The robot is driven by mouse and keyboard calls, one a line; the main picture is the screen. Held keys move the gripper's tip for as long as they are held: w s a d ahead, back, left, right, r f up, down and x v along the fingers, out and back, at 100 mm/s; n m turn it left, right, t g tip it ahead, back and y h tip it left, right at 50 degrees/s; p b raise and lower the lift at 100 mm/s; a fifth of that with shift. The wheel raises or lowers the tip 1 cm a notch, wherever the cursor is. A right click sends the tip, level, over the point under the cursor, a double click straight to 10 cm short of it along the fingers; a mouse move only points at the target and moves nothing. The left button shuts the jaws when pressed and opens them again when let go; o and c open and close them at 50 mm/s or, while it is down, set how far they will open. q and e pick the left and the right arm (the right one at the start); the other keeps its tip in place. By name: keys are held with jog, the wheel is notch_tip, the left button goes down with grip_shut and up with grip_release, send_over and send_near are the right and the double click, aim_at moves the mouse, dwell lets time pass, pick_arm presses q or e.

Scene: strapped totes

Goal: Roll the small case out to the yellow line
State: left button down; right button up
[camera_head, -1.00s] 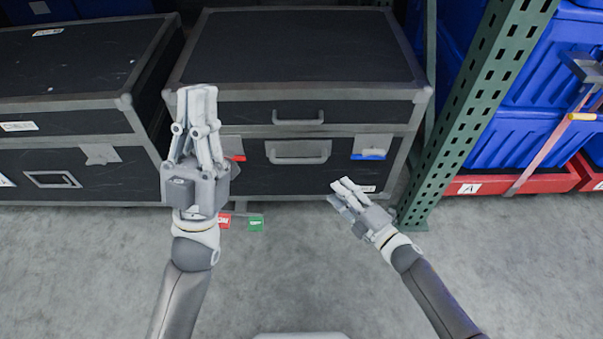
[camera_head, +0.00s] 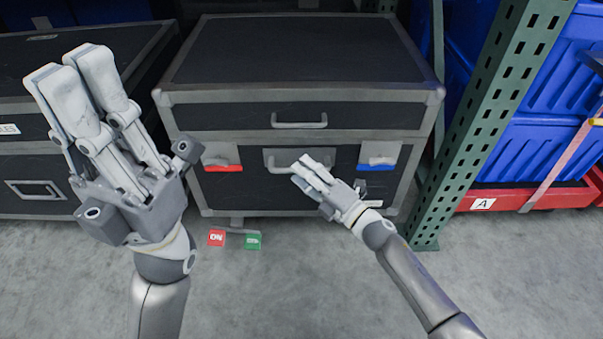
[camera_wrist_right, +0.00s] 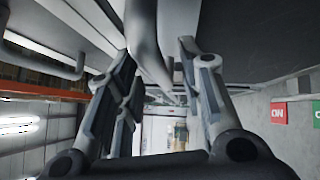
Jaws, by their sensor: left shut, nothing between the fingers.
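The case (camera_head: 300,60) stands in the middle of the head view, dark with grey edges. Its front has an upper handle (camera_head: 299,121), a lower handle (camera_head: 285,160), a red latch (camera_head: 223,168) and a blue latch (camera_head: 378,162). My right gripper (camera_head: 305,170) is at the lower handle and partly covers it. In the right wrist view its fingers (camera_wrist_right: 160,90) are apart with a grey handle bar (camera_wrist_right: 146,45) between them; contact is unclear. My left gripper (camera_head: 75,75) is shut and empty, raised left of the case. No yellow line is in view.
Another dark case (camera_head: 35,165) stands left. A green rack post (camera_head: 480,130) stands close right, with blue totes (camera_head: 545,150) beyond. The grey floor (camera_head: 300,290) in front is open.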

jog(key=shift+w+a+r, duration=0.1)
jog(key=shift+w+a, duration=0.4)
jog(key=shift+a, duration=0.05)
grip_shut()
